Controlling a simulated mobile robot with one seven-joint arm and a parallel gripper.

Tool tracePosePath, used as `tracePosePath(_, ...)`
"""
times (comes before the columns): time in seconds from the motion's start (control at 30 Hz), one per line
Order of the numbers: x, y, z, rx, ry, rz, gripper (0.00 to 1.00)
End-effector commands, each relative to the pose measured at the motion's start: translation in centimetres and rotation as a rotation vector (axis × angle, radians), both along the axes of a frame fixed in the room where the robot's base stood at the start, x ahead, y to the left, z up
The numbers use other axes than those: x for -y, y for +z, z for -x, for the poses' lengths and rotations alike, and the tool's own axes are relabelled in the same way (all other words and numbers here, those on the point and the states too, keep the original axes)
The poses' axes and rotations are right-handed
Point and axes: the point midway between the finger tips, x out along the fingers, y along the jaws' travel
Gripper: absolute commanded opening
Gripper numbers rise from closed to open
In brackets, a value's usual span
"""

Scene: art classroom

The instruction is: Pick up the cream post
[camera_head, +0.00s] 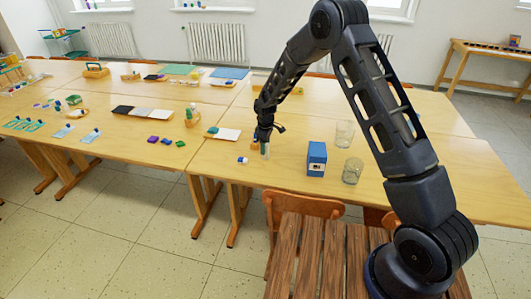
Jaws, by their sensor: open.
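My gripper (266,138) points down over the front part of the near table, and its jaws are open. A small pale upright piece (265,152), with a teal tint, stands right under the gripper, partly hidden by it. It may be the cream post, but it is too small to tell for certain. A small tan wooden piece (254,146) is just left of the gripper. I cannot tell whether the fingers touch either piece.
A blue box (316,158) and two clear glasses (352,170), (344,133) stand to the right. Chairs (305,204) stand at the table's front edge. The table (430,170) is clear at right.

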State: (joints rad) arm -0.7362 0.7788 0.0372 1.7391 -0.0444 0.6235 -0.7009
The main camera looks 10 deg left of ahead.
Motion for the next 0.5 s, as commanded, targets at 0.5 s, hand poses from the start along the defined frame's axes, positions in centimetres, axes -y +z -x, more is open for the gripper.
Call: tracePosePath(0.5, 0.1, -4.7, 0.2, 0.0, 0.0, 0.001, 0.55)
